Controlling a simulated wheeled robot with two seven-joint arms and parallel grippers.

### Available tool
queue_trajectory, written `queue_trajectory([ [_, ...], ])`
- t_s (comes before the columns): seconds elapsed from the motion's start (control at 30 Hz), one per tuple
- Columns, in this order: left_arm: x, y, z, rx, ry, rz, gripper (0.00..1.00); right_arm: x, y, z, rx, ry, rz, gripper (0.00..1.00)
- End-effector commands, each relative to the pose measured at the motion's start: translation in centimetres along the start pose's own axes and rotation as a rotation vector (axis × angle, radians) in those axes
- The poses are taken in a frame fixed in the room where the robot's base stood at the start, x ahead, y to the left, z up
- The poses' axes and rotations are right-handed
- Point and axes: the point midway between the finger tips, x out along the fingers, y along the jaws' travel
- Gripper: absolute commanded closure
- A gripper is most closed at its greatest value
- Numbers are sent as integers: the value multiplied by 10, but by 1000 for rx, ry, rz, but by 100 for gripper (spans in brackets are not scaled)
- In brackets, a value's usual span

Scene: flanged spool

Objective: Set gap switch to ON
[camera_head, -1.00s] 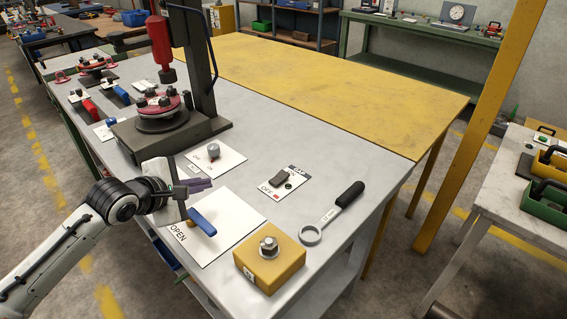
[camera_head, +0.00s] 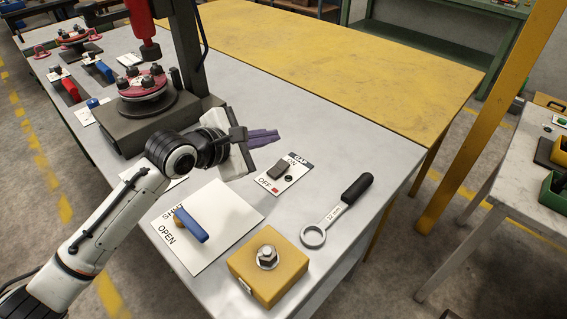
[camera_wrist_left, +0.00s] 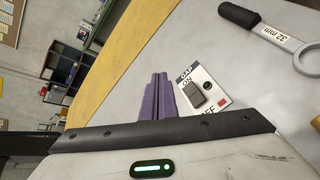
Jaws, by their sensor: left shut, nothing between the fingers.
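The gap switch is a dark rocker (camera_head: 278,171) on a white plate (camera_head: 297,175) with a dark GAP label, ON at the far end and OFF beside a red mark at the near end. A small black round part sits beside the rocker. The switch also shows in the left wrist view (camera_wrist_left: 195,93); which way the rocker leans I cannot tell. My left gripper (camera_head: 264,137) is shut and empty, its purple fingers just behind and left of the plate, apart from the rocker. The fingers also show in the left wrist view (camera_wrist_left: 158,97). My right gripper is not in view.
A blue-handled lever (camera_head: 192,224) on a SHUT/OPEN plate and a yellow block with a bolt (camera_head: 267,265) are nearer. A 32 mm wrench (camera_head: 337,211) lies to the right. The red press with a flanged spool (camera_head: 144,90) stands behind left. A yellow table (camera_head: 330,60) adjoins the bench.

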Motion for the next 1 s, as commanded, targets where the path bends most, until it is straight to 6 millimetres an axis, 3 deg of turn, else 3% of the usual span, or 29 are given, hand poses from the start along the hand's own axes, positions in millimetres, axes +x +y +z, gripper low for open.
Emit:
queue_trajectory([
  [0.43,40,-32,-32,2,0,1,100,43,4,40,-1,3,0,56],
  [0.7,54,-39,-39,-1,0,0,100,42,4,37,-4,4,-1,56],
  [1.0,56,-40,-41,0,0,0,100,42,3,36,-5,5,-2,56],
])
